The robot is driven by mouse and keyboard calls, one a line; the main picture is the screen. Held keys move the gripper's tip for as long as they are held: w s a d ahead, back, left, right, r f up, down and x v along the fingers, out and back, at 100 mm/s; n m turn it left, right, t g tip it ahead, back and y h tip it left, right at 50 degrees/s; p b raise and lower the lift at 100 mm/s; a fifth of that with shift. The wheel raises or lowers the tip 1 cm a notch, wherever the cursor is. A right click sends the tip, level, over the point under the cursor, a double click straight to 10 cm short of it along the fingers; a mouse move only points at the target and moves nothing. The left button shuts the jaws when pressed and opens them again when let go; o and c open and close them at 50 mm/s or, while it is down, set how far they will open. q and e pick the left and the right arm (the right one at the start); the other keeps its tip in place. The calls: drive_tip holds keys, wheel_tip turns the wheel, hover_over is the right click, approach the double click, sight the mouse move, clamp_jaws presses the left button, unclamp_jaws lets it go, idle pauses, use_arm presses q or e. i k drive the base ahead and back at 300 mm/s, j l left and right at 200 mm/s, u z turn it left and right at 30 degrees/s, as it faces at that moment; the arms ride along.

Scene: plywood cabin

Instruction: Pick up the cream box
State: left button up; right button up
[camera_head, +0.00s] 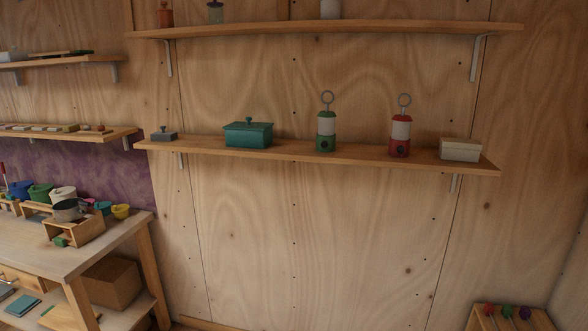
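The cream box (460,150) sits near the right end of the lower wall shelf (300,154). It is a low rectangular box, pale cream, with what looks like a lid. To its left on the same shelf stands a red and white lantern (401,128) with a ring on top, with a gap between them. Neither of my grippers is in view.
The lower shelf also holds a green lantern (327,132), a teal lidded box (248,134) and a small grey item (164,134). An upper shelf (400,27) runs above. A cluttered workbench (120,231) is at left. A wooden rack (540,320) stands at lower right.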

sight(450, 148)
drive_tip(key=z, duration=0.5)
drive_tip(key=i+l+z, duration=0.15)
drive_tip(key=l+z, duration=0.15)
drive_tip(key=z, duration=0.15)
drive_tip(key=i+l+z, duration=0.15)
drive_tip(key=z, duration=0.3)
drive_tip(key=i+l+z, duration=0.2)
drive_tip(key=z, duration=0.3)
drive_tip(key=i+l, duration=0.1)
drive_tip(key=i+u, duration=0.05)
